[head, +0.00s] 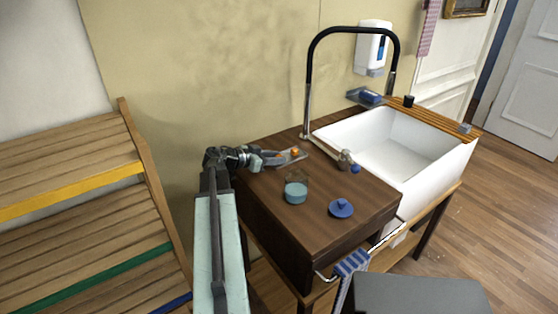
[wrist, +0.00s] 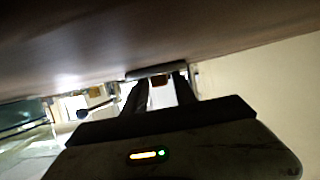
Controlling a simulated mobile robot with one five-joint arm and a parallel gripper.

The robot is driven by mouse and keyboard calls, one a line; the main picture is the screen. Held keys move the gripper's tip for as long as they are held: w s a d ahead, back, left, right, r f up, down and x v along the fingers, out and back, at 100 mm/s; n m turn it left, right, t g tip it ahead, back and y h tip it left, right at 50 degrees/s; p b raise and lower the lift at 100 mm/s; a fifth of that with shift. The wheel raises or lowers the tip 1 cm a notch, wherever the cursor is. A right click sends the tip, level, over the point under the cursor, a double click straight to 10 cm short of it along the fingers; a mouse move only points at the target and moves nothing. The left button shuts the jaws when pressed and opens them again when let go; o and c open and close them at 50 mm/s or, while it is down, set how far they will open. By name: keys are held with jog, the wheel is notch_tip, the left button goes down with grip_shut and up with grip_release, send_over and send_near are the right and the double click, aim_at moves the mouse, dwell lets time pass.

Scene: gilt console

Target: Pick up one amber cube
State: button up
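A small amber cube (head: 295,152) sits at the back of the dark wooden counter, on or beside a flat grey piece (head: 300,157); I cannot tell which. My gripper (head: 283,158) is low over the counter's back left part, just left of the cube and pointing toward it. In the wrist view, which looks upside down, the two dark fingers (wrist: 158,92) stand apart with a gap between them. I see no contact with either finger.
A jar with teal contents (head: 296,193), a blue knobbed lid (head: 341,208), a small shaker (head: 345,159) and a blue ball (head: 355,169) stand on the counter (head: 310,225). A white sink (head: 400,150) and black tap (head: 310,75) are to the right, slatted shelves (head: 80,190) left.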

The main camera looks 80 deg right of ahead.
grip_shut()
jog(key=shift+r, duration=0.1)
notch_tip(320, 180, up, 10)
jog(key=p, duration=1)
